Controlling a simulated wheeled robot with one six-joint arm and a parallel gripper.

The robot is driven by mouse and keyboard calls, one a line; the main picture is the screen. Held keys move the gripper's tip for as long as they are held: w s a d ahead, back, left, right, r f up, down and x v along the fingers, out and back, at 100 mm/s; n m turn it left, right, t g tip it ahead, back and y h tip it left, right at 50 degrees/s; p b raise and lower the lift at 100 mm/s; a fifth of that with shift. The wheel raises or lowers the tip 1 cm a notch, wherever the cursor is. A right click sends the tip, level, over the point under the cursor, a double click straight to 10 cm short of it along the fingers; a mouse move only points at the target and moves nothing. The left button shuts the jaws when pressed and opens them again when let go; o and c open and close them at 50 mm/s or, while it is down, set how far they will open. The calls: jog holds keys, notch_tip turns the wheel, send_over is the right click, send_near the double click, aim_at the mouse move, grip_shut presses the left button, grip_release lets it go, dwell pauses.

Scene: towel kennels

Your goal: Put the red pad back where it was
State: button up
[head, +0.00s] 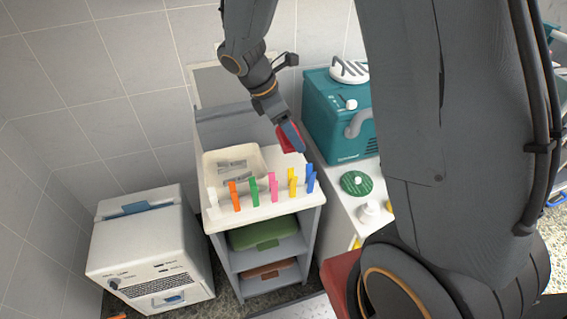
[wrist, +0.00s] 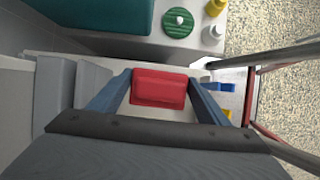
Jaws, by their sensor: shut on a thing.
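The red pad (head: 284,139) is held in my gripper (head: 291,137) above the back right of the shelf unit's white top (head: 267,210). In the wrist view the red pad (wrist: 158,88) sits between the two blue-grey fingers of my gripper (wrist: 163,82), which are shut on it. A green item (head: 255,232) lies on the upper shelf below the top, and a brown-red item (head: 268,270) lies on the shelf under it. I cannot tell whether the pad touches anything beneath it.
A shallow cream tray (head: 211,164) stands on the unit's top, with several coloured clips (head: 254,191) along the front edge. A teal machine (head: 326,117) and a green disc (head: 356,183) stand on the white counter to the right. A white box (head: 150,255) stands at left.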

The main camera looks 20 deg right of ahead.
jog(key=f, duration=0.5)
jog(key=shift+a+f, duration=0.3)
jog(key=shift+f, duration=2.2)
jog(key=shift+f, duration=0.15)
jog(key=o, duration=1)
jog(key=v, duration=1.2)
jog(key=s+d+r+m+y, duration=0.1)
jog(key=s+d+m+y, duration=0.1)
jog(key=s+m, duration=0.5)
jog(key=s+d+r+m+y, duration=0.2)
jog(key=s+m+y, duration=0.1)
jog(key=s+m, duration=0.5)
jog(key=m, duration=0.2)
jog(key=shift+s+d+m, duration=0.15)
jog(key=shift+d+m, duration=0.15)
jog(key=shift+m, duration=0.1)
